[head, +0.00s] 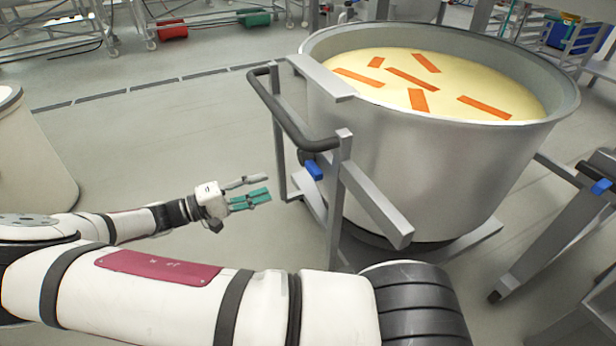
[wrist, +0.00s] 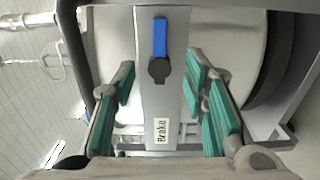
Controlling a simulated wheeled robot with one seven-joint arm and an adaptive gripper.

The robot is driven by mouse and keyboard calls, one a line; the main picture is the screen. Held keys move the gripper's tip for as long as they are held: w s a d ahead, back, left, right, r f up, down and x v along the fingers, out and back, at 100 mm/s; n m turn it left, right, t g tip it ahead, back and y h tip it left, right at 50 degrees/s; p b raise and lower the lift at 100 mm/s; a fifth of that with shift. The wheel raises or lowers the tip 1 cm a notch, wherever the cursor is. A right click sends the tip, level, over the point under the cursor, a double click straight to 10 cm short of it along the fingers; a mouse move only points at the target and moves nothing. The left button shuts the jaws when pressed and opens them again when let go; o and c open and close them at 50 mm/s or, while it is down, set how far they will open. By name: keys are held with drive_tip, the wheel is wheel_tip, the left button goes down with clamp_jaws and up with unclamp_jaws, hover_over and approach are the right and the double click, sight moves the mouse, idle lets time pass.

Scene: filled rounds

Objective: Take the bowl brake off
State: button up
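The large steel bowl (head: 440,165) sits in a grey frame and holds pale dough with several orange strips. A blue brake lever (head: 314,170) is on the frame, below the dark push handle (head: 290,122). In the wrist view the blue lever (wrist: 160,37) points up from a dark round pivot (wrist: 160,71) on a grey post (wrist: 178,105). A "Brake" label (wrist: 162,130) is below it on the post. My gripper (head: 264,186) is open and empty, left of the frame and a little lower than the lever. In the wrist view its green-padded fingers (wrist: 161,72) are on either side of the post.
A grey frame bar (head: 370,200) juts out right of the lever. Another metal frame with a blue part (head: 601,187) stands at the right. A pale rounded container (head: 35,150) is at the left. Racks stand at the back.

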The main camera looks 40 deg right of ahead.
sight(310, 172)
drive_tip(key=b+x, duration=0.2)
drive_tip(key=x, duration=1.1)
drive_tip(key=shift+s+d+b, duration=0.1)
drive_tip(key=shift+d+b, duration=0.2)
drive_tip(key=shift+d, duration=0.05)
clamp_jaws()
